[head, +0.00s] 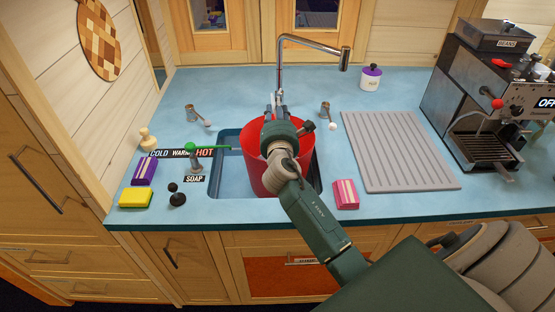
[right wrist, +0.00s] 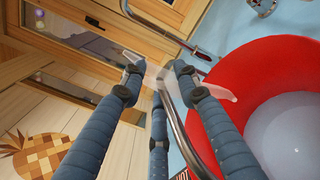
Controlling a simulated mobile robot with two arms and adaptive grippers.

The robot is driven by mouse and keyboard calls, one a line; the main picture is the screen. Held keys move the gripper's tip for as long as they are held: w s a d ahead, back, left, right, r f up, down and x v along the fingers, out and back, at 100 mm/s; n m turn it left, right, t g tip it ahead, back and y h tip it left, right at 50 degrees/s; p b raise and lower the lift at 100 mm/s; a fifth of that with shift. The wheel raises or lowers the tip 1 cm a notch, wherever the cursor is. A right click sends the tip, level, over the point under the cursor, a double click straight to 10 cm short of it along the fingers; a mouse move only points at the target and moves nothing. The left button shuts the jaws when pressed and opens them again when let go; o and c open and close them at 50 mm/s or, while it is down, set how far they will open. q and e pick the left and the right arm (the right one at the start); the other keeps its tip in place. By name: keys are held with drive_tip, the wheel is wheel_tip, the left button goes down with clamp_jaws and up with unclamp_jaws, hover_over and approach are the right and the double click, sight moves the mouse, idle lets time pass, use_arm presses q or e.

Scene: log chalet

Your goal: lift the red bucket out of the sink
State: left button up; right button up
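The red bucket (head: 255,140) stands upright in the sink (head: 219,170). My right arm crosses in front of it and hides its middle. My right gripper (head: 276,100) is above the bucket's far rim, close to the tap. In the right wrist view the red bucket (right wrist: 270,65) is at the right, with its pale inside showing. The blue fingers of my right gripper (right wrist: 156,68) are spread apart there. A curved metal bar and a pale, see-through piece show between and behind the fingers; I cannot tell whether they touch. My left gripper is not in view.
The tap (head: 315,45) arches behind the bucket. A grey drying mat (head: 400,150) lies right of the sink, and a coffee machine (head: 475,110) stands beyond it. A yellow sponge (head: 135,197), a purple sponge (head: 144,172) and a pink sponge (head: 345,194) lie beside the sink.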

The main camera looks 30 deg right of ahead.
drive_tip(key=shift+w+d, duration=0.2)
drive_tip(key=shift+w, duration=0.25)
drive_tip(key=shift+w+d+f, duration=0.1)
drive_tip(key=shift+w+f, duration=0.05)
clamp_jaws()
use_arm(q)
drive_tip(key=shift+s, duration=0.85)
